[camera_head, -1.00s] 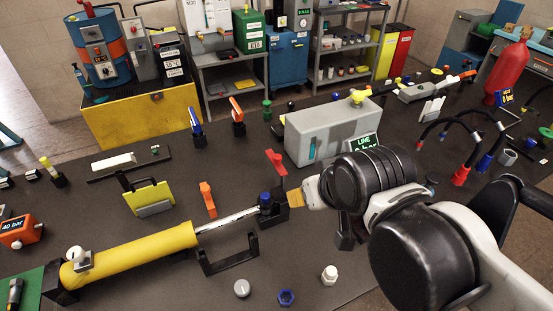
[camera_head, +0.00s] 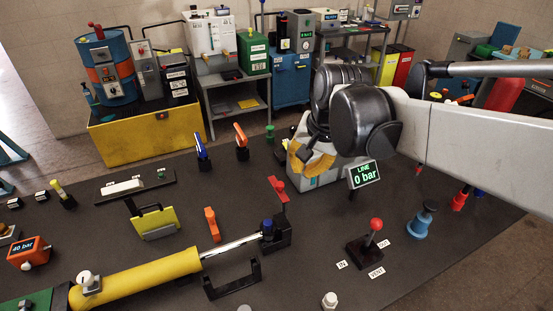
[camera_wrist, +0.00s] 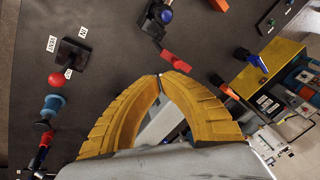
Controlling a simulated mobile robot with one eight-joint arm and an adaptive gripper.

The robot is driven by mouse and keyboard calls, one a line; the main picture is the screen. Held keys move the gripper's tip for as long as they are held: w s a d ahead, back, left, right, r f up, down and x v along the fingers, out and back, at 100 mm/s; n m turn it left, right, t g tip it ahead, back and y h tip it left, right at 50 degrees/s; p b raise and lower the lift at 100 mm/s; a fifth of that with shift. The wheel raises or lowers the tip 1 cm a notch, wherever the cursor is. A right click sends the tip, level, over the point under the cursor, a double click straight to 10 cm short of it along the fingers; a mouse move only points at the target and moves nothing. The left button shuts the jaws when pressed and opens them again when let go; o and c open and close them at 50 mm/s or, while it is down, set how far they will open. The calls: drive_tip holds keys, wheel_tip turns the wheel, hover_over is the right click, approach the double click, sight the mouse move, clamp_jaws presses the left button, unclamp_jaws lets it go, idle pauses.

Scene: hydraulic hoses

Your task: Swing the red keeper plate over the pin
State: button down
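The red keeper plate (camera_head: 278,188) stands out from the dark block (camera_head: 281,236) at the end of the cylinder rod, pointing away from the blue-topped pin (camera_head: 267,226). In the wrist view, the plate (camera_wrist: 176,61) lies just beyond the fingertips, and the blue pin head (camera_wrist: 165,15) is farther up. The plate looks clear of the pin head. My gripper (camera_wrist: 160,76) has yellow ribbed fingers whose tips meet with nothing visible between them.
The yellow cylinder (camera_head: 140,277) lies at front left. A red-knobbed lever (camera_head: 374,232) and a blue fitting (camera_head: 419,222) stand at right.

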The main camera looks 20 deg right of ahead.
sight(278, 185)
drive_tip(key=w+d+f+m+g+p, duration=0.1)
drive_tip(key=w+d+f+m, duration=0.1)
drive_tip(key=w+m, duration=0.1)
drive_tip(key=w+d+f+m+g+y+p, duration=0.1)
drive_tip(key=w+d+f+m+p, duration=0.1)
drive_tip(key=w, duration=0.4)
drive_tip(key=w+d+f+m+g+y+p, duration=0.1)
drive_tip(key=w+d+f+m+g+p, duration=0.1)
drive_tip(key=w+d+f+m, duration=0.1)
drive_tip(key=shift+w+m, duration=0.6)
drive_tip(key=shift+w, duration=0.5)
drive_tip(key=a+f+b, duration=0.2)
drive_tip(key=a+f, duration=0.4)
drive_tip(key=f, duration=0.3)
drive_tip(key=shift+s+f+b, duration=0.3)
drive_tip(key=shift+s+f, duration=0.05)
drive_tip(key=shift+s, duration=0.1)
drive_tip(key=shift+a, duration=0.2)
